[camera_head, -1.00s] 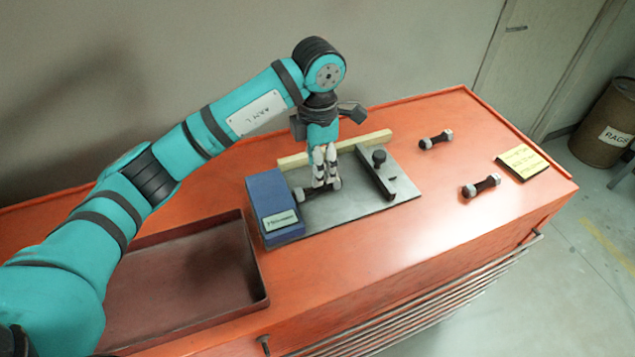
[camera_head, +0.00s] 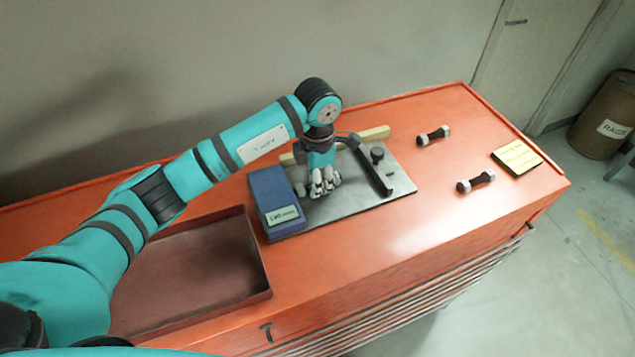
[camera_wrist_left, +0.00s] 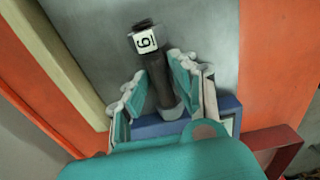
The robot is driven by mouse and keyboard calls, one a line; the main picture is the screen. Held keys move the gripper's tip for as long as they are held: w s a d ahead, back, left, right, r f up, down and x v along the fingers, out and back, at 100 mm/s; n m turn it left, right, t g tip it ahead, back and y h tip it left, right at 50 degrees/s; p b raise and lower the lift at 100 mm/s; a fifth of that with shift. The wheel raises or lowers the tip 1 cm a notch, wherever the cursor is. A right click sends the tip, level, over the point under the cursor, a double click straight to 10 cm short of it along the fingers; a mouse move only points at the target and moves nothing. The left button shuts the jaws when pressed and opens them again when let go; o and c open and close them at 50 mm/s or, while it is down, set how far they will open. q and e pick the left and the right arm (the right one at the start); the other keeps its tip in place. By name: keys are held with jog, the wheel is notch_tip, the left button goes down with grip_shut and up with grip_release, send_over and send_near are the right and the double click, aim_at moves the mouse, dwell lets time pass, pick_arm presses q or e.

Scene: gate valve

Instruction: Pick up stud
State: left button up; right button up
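A dark stud with pale nuts on its ends lies on the grey metal plate (camera_head: 345,203). In the left wrist view the stud (camera_wrist_left: 158,82) runs between my left gripper's fingers, with a white number tag at its far end. My left gripper (camera_head: 324,190) is low over the plate, beside the blue block, and hides most of this stud in the head view. In the wrist view the left gripper (camera_wrist_left: 156,80) is open, a finger on each side of the stud with gaps visible. Two similar studs, one farther back (camera_head: 433,136) and one nearer (camera_head: 476,182), lie on the orange bench. My right gripper is not in view.
A blue block (camera_head: 276,200) with a label stands at the plate's left end. A pale bar (camera_head: 374,134) runs behind, and a dark clamp bar with a knob (camera_head: 377,154) stands right. An empty brown tray (camera_head: 268,285) is at the left. A yellow note (camera_head: 517,157) lies far right.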

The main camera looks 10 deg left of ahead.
pick_arm(q)
grip_shut()
jog(key=shift+r, duration=0.25)
jog(key=shift+r+b, duration=0.55)
jog(key=shift+b, duration=0.1)
jog(key=shift+s+d+r+b, duration=0.1)
jog(key=shift+s+r+b, duration=0.1)
jog(key=shift+r+b, duration=0.2)
jog(key=shift+s+d+r+b, duration=0.15)
jog(key=shift+r+b, duration=0.15)
jog(key=shift+r, duration=0.2)
jog(key=s+d+b, duration=0.1)
jog(key=s, duration=0.3)
jog(key=s+d+r+b, duration=0.1)
jog(key=s+d, duration=0.1)
jog(key=s, duration=0.2)
jog(key=s+d+b, duration=0.2)
jog(key=s, duration=0.3)
jog(key=shift+d+r, duration=0.15)
jog(key=shift+r, duration=0.15)
jog(key=shift+s+d+r, duration=0.1)
jog(key=shift+s+d, duration=0.1)
jog(key=shift+s, duration=0.35)
